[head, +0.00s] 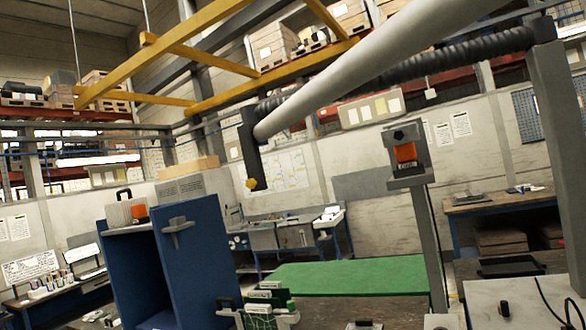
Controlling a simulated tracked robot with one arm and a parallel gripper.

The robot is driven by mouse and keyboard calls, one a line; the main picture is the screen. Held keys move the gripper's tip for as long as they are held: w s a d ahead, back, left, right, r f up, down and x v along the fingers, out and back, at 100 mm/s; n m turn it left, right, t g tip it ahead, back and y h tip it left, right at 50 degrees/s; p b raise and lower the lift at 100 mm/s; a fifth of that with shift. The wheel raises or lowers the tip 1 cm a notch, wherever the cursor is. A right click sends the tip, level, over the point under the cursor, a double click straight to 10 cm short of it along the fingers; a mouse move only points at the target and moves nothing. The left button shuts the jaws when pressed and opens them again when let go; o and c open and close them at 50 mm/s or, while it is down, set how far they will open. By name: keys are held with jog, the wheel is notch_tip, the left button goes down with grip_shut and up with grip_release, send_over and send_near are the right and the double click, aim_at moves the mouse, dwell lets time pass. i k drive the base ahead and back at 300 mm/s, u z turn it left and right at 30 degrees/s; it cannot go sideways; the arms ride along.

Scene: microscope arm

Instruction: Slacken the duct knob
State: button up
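A small yellow knob (252,185) sits at the lower end of a dark upright bracket (249,150), left of the picture's middle. A black ribbed duct hose (450,58) runs behind the tube towards a grey post at the right. Whether the yellow knob is the duct knob is not certain from this view. I cannot make out my gripper in the picture, and nothing touches the knob.
A blue cabinet (205,260) with a grey handle stands lower left. A grey post (432,240) carries an orange-and-black box (405,153). A green mat (350,275), green boards (262,310) in a holder and a white surface (515,305) lie below. Yellow beams (200,55) cross overhead.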

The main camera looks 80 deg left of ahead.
aim_at(250, 183)
jog(key=u, duration=2.35)
